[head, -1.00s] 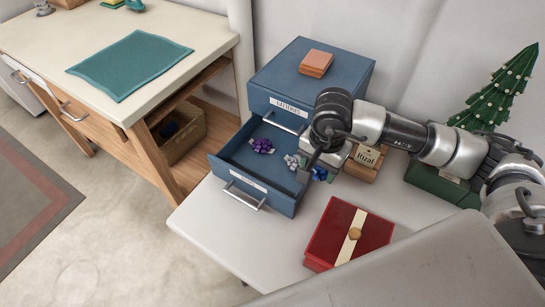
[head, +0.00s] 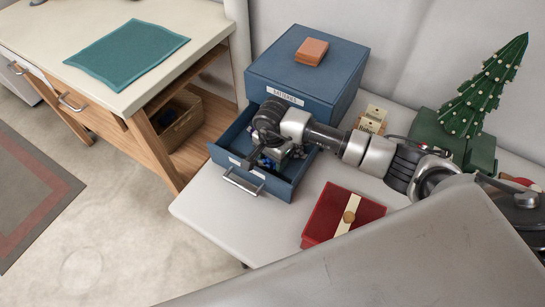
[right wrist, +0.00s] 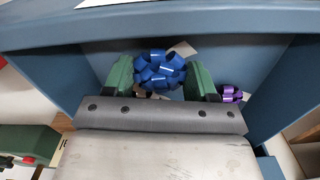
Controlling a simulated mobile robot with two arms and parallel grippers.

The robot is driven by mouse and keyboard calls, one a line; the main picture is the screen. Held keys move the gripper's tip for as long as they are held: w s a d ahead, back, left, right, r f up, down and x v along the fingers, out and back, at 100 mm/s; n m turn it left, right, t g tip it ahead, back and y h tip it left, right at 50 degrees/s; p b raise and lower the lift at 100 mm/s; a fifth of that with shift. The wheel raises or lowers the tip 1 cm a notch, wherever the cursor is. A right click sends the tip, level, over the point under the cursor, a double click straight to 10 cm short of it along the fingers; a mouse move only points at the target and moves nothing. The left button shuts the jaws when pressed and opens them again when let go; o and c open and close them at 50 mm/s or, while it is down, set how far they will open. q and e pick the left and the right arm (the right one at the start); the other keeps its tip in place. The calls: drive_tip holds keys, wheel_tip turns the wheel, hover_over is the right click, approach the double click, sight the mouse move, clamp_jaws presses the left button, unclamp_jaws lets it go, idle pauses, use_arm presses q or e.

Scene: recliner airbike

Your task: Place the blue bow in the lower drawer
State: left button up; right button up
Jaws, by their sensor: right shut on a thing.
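The blue bow (right wrist: 160,72) shows in the right wrist view between the green fingers of my right gripper (right wrist: 162,80), which is shut on it. In the head view my right gripper (head: 267,162) is over and partly inside the open lower drawer (head: 282,187) of the blue cabinet, and only a bit of blue shows there. The drawer walls surround the bow in the right wrist view. I cannot tell whether the bow touches the drawer bottom. My left gripper is not in view.
A purple bow (right wrist: 230,95) lies in the drawer beside the gripper. The blue cabinet (head: 300,70) stands behind, with an orange block (head: 311,51) on top. A red box (head: 340,213) sits to the right in front, and a small green tree (head: 485,95) stands at the right.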

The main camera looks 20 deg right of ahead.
drive_tip(key=shift+f, duration=0.55)
drive_tip(key=shift+f, duration=0.1)
drive_tip(key=o, duration=0.9)
wheel_tip(320, 180, up, 12)
drive_tip(key=shift+b, duration=0.45)
